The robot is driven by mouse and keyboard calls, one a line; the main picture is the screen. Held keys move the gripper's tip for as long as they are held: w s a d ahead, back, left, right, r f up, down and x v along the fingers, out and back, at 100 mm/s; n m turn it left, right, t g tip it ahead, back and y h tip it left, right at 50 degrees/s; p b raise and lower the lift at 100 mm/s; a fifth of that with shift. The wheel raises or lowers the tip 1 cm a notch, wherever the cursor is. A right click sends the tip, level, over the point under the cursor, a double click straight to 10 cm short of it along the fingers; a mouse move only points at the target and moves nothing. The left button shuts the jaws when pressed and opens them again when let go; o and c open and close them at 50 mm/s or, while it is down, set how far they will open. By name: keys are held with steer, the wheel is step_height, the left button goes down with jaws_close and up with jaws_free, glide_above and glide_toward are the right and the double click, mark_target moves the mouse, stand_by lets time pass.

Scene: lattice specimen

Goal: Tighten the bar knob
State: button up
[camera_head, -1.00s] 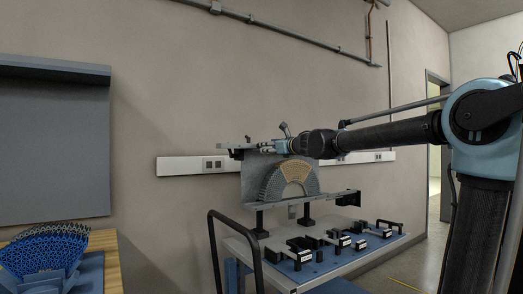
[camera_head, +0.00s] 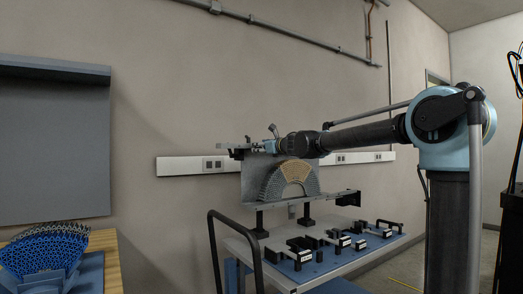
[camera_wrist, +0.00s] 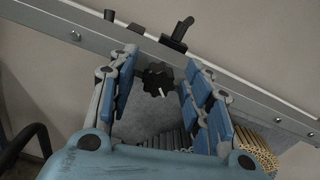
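The bar knob (camera_wrist: 158,78) is a black lobed knob with a small pale mark, seen in the wrist view in front of the grey bar (camera_wrist: 225,88). My gripper (camera_wrist: 160,60) is open, with one blue-padded finger on each side of the knob. Gaps show between the pads and the knob, and I see no contact. In the head view my gripper (camera_head: 258,147) is at the top of the upright grey plate (camera_head: 250,180); the knob cannot be made out there. The lattice specimen (camera_head: 290,181), a grey and tan arch, stands against the plate.
A cart (camera_head: 330,271) with a black handle and several black-and-white fixtures stands below the plate. A blue lattice piece (camera_head: 42,252) sits on a wooden bench at left. A black clamp-like part (camera_wrist: 181,32) rises behind the bar. The wall is close behind.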

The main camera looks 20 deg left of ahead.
steer(key=c, duration=0.9)
steer(key=shift+o, duration=0.2)
steer(key=shift+m, duration=0.3)
steer(key=m, duration=0.6)
steer(key=shift+w, duration=0.1)
steer(key=m, duration=0.6)
steer(key=shift+d, duration=0.15)
steer(key=shift+m, duration=0.4)
steer(key=o, duration=1.1)
steer(key=shift+w, duration=0.15)
